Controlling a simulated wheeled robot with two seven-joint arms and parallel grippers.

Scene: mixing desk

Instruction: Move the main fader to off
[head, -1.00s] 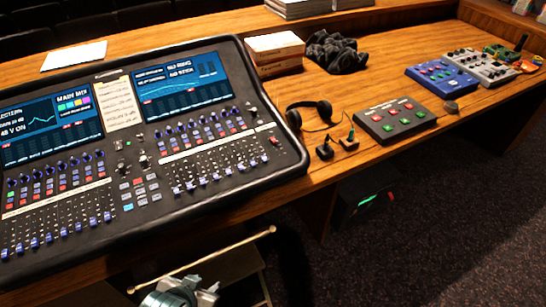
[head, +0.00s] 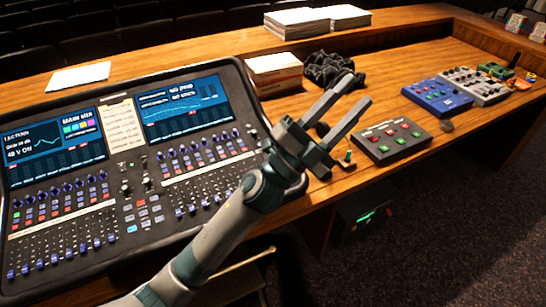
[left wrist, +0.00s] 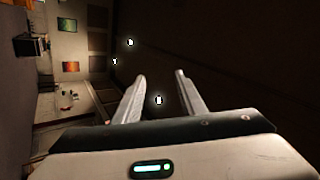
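The mixing console (head: 150,148) lies on the wooden desk at the left of the head view, with two lit screens and banks of faders. One bank of blue-capped faders (head: 60,245) is at its lower left and another (head: 200,200) is right of its middle. I cannot tell which fader is the main one; my left arm hides part of the console's right side. My left gripper (head: 350,95) is raised over the console's right edge, with its fingers apart and empty, pointing up and right. Its open fingers (left wrist: 158,95) also show in the left wrist view. My right gripper is not in view.
A stack of boxes (head: 275,72), dark crumpled cloth (head: 328,68) and stacked papers (head: 318,20) are behind the gripper. A button box (head: 392,140) and blue and grey pedals (head: 437,96) stand to the right. A paper sheet (head: 77,76) lies behind the console.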

